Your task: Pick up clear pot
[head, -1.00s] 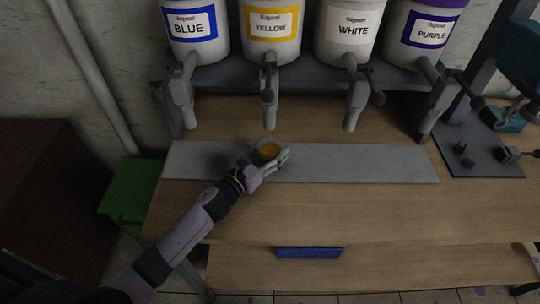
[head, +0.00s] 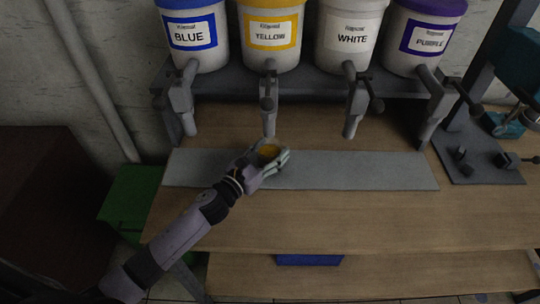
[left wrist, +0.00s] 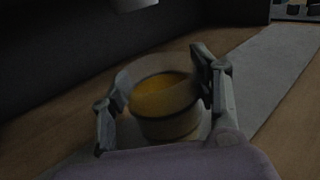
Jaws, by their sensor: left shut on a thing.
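The clear pot (head: 269,150) stands upright with yellow paint inside, on the grey strip below the yellow dispenser's spout. In the left wrist view the pot (left wrist: 165,108) sits between the two fingers, with the yellow paint showing through its wall. My left gripper (head: 272,157) is shut on the pot, one finger on each side; it fills the lower part of the left wrist view (left wrist: 160,100). In the head view the fingers hide part of the pot's side. I cannot tell whether its base touches the strip. My right gripper is not in view.
Blue (head: 191,38), yellow (head: 270,36), white (head: 350,38) and purple (head: 425,40) paint buckets stand on a grey rack above the table, with spouts hanging down. The grey strip (head: 370,170) is clear to the right. A green box (head: 130,200) is at the left.

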